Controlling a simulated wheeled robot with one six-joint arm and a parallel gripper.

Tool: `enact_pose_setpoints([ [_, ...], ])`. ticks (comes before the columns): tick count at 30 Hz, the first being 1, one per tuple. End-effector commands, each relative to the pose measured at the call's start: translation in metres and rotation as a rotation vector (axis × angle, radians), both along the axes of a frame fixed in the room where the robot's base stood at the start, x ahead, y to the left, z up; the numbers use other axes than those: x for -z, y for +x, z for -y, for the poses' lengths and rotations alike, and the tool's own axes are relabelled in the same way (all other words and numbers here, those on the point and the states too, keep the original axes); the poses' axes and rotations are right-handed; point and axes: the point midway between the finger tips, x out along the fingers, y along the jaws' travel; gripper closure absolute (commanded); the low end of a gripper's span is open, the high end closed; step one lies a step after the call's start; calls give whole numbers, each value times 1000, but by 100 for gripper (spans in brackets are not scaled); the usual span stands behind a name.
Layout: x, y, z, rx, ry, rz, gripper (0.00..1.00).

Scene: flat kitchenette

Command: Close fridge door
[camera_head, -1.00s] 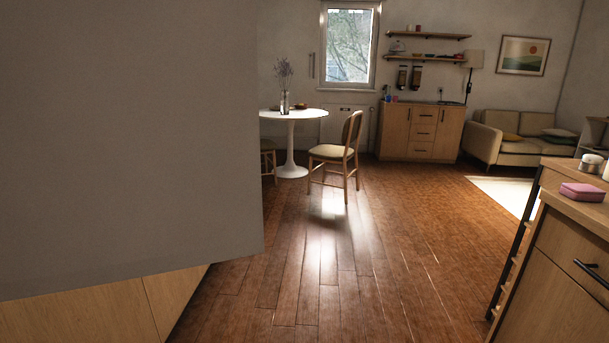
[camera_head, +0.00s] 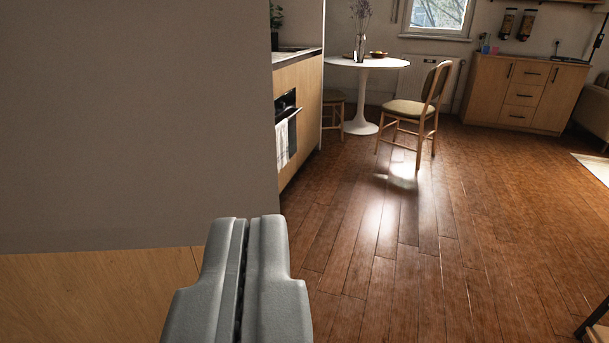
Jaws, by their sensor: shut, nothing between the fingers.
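A large plain grey panel (camera_head: 130,120), which looks like the fridge door, fills the left of the view. Its right edge is upright and its bottom edge is nearly level. No handle or hinge shows, and I cannot tell how far open it stands. My gripper (camera_head: 250,225) is at the bottom middle, its two grey fingers shut together and empty. The fingertips overlap the panel's lower right corner in the picture. I cannot tell whether they touch it.
A wooden front (camera_head: 95,295) lies below the panel. Beyond its right edge is a counter with an oven (camera_head: 287,125) and towel. A white round table (camera_head: 365,62) and a chair (camera_head: 415,108) stand farther back.

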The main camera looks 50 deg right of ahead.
Motion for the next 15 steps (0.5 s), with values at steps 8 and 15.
enact_pose_setpoints([
  [8,1,22,23,0,2,-2,100],
  [15,1,44,45,-1,2,-2,100],
])
